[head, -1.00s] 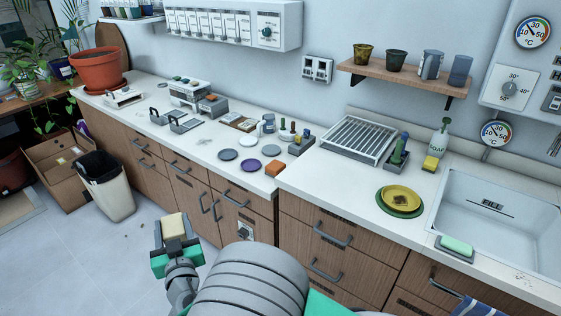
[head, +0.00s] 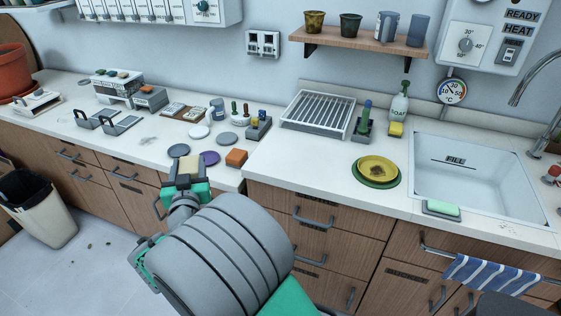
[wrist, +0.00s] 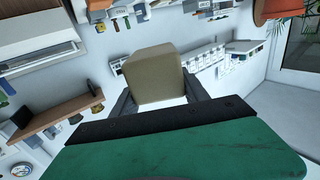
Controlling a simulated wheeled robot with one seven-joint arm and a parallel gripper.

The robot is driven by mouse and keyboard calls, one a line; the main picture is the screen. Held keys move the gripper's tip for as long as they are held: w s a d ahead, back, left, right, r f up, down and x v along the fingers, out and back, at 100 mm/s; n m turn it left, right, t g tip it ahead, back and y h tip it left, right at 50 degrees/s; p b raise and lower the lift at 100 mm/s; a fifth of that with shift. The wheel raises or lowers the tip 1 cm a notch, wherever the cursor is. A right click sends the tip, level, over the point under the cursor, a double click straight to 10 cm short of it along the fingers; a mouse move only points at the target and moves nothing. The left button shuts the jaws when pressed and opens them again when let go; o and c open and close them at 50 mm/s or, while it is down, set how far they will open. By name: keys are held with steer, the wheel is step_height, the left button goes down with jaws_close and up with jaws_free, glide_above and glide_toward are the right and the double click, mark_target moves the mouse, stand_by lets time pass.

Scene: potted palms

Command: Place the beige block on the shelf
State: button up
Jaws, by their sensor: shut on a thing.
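The beige block (head: 189,164) is between the fingers of my gripper (head: 187,176), which is shut on it. In the head view they appear in front of the counter's front edge, left of the middle. In the wrist view the block (wrist: 153,75) shows large between the two dark fingers. The wooden shelf (head: 362,46) is on the wall at upper right in the head view, well above and right of my gripper. Several cups stand in a row along it. The shelf also shows at the left of the wrist view (wrist: 50,118).
A sink (head: 470,175) is at right. A control box (head: 489,34) hangs right of the shelf. Counter space before the rack is clear.

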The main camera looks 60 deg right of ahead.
steer(key=s+d+r+m+g+h+b, duration=0.1)
steer(key=s+d+r+m+g+b, duration=0.15)
steer(key=s+d, duration=0.55)
steer(key=s+d+r+m+g+h+b, duration=0.15)
steer(key=s+d+g, duration=0.35)
steer(key=s, duration=0.6)
steer(key=s+d+r+m+g+h+b, duration=0.1)
steer(key=s+d+r+m+g+h, duration=0.15)
steer(key=s+d, duration=0.55)
steer(key=shift+t+y, duration=0.4)
steer(key=shift+t, duration=0.1)
steer(key=w+d+f, duration=0.2)
steer(key=w+f, duration=0.1)
steer(key=w+d+f, duration=0.2)
steer(key=w+d, duration=0.1)
steer(key=w+d+f+b, duration=0.1)
steer(key=w+d+f, duration=0.1)
steer(key=w+f, duration=0.1)
steer(key=shift+w+d+f, duration=0.15)
steer(key=shift+w+f, duration=0.1)
steer(key=shift+f, duration=0.1)
steer(key=shift+w+d+f, duration=0.15)
steer(key=shift+f, duration=1.55)
steer(key=shift+f+b, duration=0.25)
steer(key=shift+b, duration=0.15)
steer(key=o, duration=1.4)
steer(key=shift+r, duration=0.1)
steer(key=shift+o, duration=0.2)
